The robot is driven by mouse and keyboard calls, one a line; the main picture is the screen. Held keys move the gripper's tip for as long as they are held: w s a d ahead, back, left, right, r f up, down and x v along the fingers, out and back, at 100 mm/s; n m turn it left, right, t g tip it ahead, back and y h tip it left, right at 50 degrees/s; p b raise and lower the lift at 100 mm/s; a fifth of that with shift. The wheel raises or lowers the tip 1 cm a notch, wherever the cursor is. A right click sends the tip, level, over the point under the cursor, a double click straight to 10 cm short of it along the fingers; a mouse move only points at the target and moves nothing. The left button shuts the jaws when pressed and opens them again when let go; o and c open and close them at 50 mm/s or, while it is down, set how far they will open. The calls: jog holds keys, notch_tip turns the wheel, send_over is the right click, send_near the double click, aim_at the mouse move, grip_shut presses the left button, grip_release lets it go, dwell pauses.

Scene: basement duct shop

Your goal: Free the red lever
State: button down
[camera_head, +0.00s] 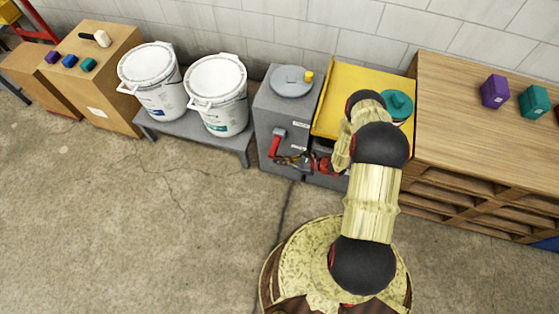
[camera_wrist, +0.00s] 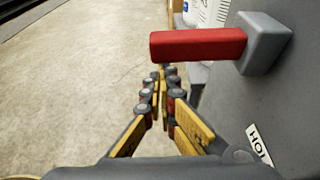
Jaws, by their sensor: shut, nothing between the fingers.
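The red lever (camera_wrist: 197,44) sticks out from a grey pivot block (camera_wrist: 264,43) on the front face of a grey cabinet (camera_wrist: 285,90). In the head view the red lever (camera_head: 275,145) hangs down and slightly left from its block. My gripper (camera_wrist: 163,72) is shut and empty. In the wrist view its fingertips lie just below the lever's bar, with no clear contact. In the head view my gripper (camera_head: 281,160) is at the lever's lower end, and I cannot tell whether it touches. Nothing seen holds the lever.
A label (camera_wrist: 259,145) is on the cabinet face. A round grey lid (camera_head: 291,80) and a yellow knob (camera_head: 309,76) top the cabinet. A yellow tray (camera_head: 350,75) and wooden shelf unit (camera_head: 460,110) stand right; two white buckets on a grey bench (camera_head: 190,128) stand left. Front floor is clear.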

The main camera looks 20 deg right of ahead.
jog(key=shift+s+a+r+m+g+y+p, duration=0.15)
jog(key=shift+r+m+g+y, duration=0.2)
jog(key=shift+r+m, duration=0.75)
jog(key=shift+d+r+m+g+y+p, duration=0.15)
jog(key=shift+r+m+g+y, duration=0.2)
jog(key=shift+r, duration=1.55)
send_near(272, 156)
notch_tip(272, 156, down, 3)
jog(key=s+d, duration=0.2)
jog(key=s, duration=0.1)
jog(key=shift+w+a+r, duration=0.1)
jog(key=shift+w+a, duration=0.1)
jog(key=shift+a, duration=0.05)
